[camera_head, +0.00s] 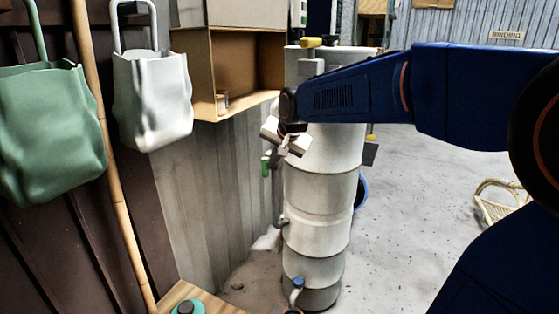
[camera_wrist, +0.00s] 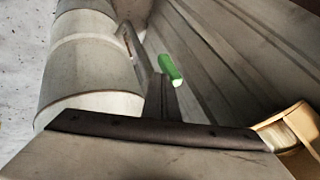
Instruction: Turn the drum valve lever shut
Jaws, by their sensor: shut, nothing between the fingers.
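The tall pale grey drum (camera_head: 318,200) stands upright in the middle of the head view; its ringed side also shows at the left of the wrist view (camera_wrist: 88,75). A green-ended lever (camera_head: 265,166) sticks out at the drum's left side. Its green grip (camera_wrist: 171,70) shows in the wrist view just beyond my fingers. A small blue-topped valve (camera_head: 298,284) is low on the drum's front. My gripper (camera_head: 282,146) is shut and empty beside the drum's upper left, close above the green grip. I cannot tell whether it touches the lever.
An open cardboard box (camera_head: 232,70) sits behind, left of the drum top. A white bag (camera_head: 152,95) and a green bag (camera_head: 48,125) hang at the left by a bamboo pole (camera_head: 108,150). A rattan frame (camera_head: 495,203) lies right.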

